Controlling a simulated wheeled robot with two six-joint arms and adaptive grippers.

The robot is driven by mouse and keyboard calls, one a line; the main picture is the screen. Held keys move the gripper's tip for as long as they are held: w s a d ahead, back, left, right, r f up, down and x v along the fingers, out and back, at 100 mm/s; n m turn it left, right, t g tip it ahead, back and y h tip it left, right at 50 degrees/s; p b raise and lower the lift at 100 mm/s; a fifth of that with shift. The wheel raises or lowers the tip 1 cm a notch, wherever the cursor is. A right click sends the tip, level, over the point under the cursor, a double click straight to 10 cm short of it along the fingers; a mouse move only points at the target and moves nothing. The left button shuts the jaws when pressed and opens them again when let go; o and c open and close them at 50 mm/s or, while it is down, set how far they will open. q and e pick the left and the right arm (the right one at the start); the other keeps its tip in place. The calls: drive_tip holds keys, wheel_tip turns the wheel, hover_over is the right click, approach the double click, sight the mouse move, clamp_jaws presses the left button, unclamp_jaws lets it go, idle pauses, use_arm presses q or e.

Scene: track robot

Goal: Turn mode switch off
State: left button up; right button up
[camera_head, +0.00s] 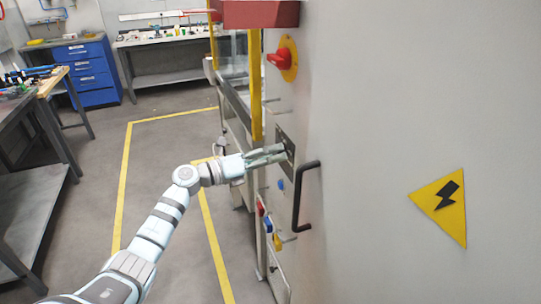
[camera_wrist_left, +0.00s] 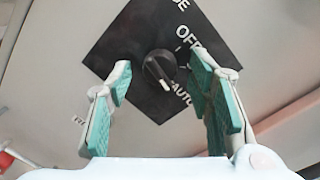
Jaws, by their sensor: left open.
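The mode switch is a black rotary knob (camera_wrist_left: 158,67) on a black diamond-shaped plate (camera_wrist_left: 125,45) with white lettering. OFF is at the upper right and AUTO at the lower right in the left wrist view. The knob's white mark points down and right, toward the AUTO side. My left gripper (camera_wrist_left: 160,76) is open, its green-padded fingers on either side of the knob; contact cannot be made out. In the head view my left gripper (camera_head: 280,153) reaches the dark plate (camera_head: 287,141) on the machine's side, its fingertips hiding the knob. My right gripper is not in view.
A red rotary handle on a yellow plate (camera_head: 286,60) sits above the switch. A black door handle (camera_head: 302,196) sticks out at right, close to my gripper. Blue, red and yellow controls (camera_head: 268,222) are below. The marked floor (camera_head: 165,150) at left is clear.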

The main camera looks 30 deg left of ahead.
use_arm(q)
drive_tip(key=shift+c, duration=0.6)
clamp_jaws()
